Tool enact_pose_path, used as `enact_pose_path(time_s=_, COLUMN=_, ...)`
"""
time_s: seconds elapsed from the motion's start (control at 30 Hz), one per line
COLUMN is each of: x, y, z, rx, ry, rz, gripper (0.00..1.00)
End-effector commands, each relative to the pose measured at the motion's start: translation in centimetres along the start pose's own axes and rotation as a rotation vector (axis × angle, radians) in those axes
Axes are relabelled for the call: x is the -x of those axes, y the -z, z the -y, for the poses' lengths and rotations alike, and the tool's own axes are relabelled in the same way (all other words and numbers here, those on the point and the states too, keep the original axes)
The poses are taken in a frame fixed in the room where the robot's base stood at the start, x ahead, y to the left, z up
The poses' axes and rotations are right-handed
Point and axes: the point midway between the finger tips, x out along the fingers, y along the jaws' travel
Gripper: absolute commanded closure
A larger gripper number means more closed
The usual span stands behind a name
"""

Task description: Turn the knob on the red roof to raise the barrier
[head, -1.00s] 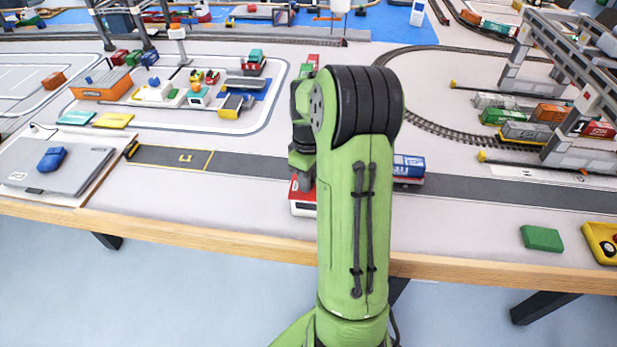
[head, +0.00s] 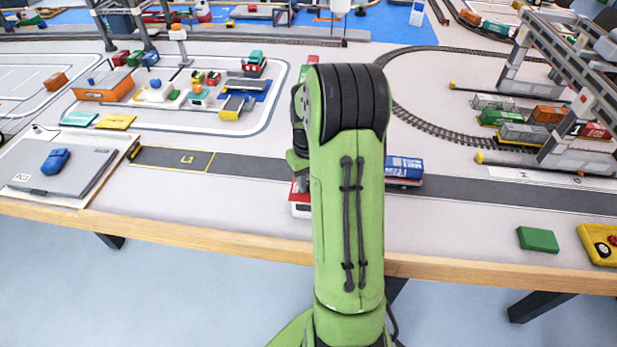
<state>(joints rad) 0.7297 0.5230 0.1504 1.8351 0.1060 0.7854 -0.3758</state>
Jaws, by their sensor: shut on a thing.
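The small white hut with the red roof (head: 296,199) stands near the table's front edge, beside the grey road. My green arm covers its right part. My gripper (head: 302,183) is at the roof, mostly hidden behind my arm. Only a dark part of it shows, coming down on the roof, shut on the knob. The knob itself is hidden. I cannot make out the barrier; my arm covers the road just right of the hut.
A blue and white truck (head: 404,168) stands on the road just right of my arm. A laptop-like grey panel (head: 75,165) lies at the left. A green block (head: 538,239) and a yellow box (head: 600,243) lie at the front right. A gantry crane (head: 560,90) stands at the right.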

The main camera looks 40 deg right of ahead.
Motion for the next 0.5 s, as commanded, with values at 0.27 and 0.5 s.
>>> enact_pose_path(time_s=0.27, x=0.07, y=-0.02, z=0.05, rx=-0.260, ry=0.000, rz=0.002, gripper=1.00)
enact_pose_path(time_s=0.5, x=0.07, y=0.02, z=0.08, rx=-0.487, ry=0.000, rz=0.000, gripper=1.00)
